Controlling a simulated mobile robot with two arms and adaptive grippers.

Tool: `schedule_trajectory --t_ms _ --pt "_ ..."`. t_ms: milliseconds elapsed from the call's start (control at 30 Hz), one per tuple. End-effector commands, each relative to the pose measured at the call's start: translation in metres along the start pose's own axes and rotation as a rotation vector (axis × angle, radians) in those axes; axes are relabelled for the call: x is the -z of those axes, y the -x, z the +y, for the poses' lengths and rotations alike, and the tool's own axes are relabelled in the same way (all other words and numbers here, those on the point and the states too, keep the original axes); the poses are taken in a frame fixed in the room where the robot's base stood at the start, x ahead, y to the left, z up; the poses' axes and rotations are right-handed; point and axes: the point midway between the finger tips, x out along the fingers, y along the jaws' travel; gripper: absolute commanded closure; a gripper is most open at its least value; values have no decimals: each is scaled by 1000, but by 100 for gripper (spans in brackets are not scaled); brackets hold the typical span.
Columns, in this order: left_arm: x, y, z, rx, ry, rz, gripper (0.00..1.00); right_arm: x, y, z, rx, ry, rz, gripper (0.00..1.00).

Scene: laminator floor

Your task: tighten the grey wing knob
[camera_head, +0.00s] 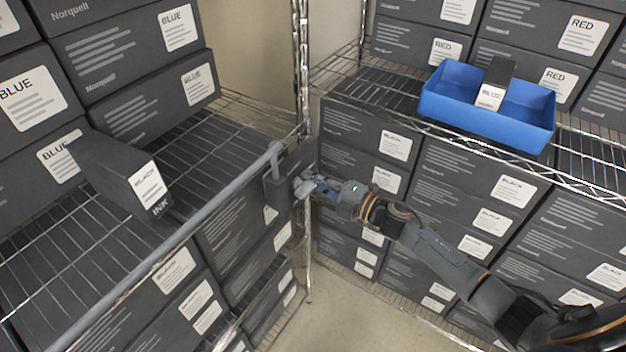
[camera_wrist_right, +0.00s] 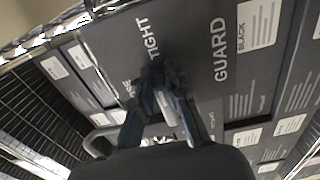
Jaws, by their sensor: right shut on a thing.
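My right gripper (camera_head: 308,187) reaches in from the right at the corner post and is shut on the grey wing knob. In the right wrist view its fingers (camera_wrist_right: 162,84) close around the knob (camera_wrist_right: 166,106), which they largely cover. The knob sits on a dark plate (camera_wrist_right: 185,45) lettered "GUARD" and "TIGHT", with another word partly hidden by the fingers. In the head view this plate (camera_head: 291,164) stands at the end of a grey rail (camera_head: 215,217) along the left shelf's front. My left gripper is not in view.
A black ink box (camera_head: 118,173) lies on the left wire shelf behind the rail. A blue bin (camera_head: 455,105) with a dark box in it stands on the right shelf. Stacked dark cartons (camera_head: 395,145) and a metal post (camera_head: 301,60) crowd around my gripper. Some floor (camera_head: 335,315) is clear below.

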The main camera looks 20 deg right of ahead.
Motion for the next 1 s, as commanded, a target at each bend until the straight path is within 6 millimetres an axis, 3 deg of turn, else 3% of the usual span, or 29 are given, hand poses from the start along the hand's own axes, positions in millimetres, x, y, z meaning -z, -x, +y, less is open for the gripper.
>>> schedule_trajectory --t_ms 300,333,433,767,1000 --pt "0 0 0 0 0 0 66 -1 0 0 0 -3 -3 100" --pt "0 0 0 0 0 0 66 -1 0 0 0 -3 -3 80" --pt "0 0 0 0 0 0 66 -1 0 0 0 -2 -3 62" --pt "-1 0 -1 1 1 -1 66 0 2 0 1 -1 -1 62" --pt "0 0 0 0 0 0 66 0 39 -3 5 -2 -2 62"
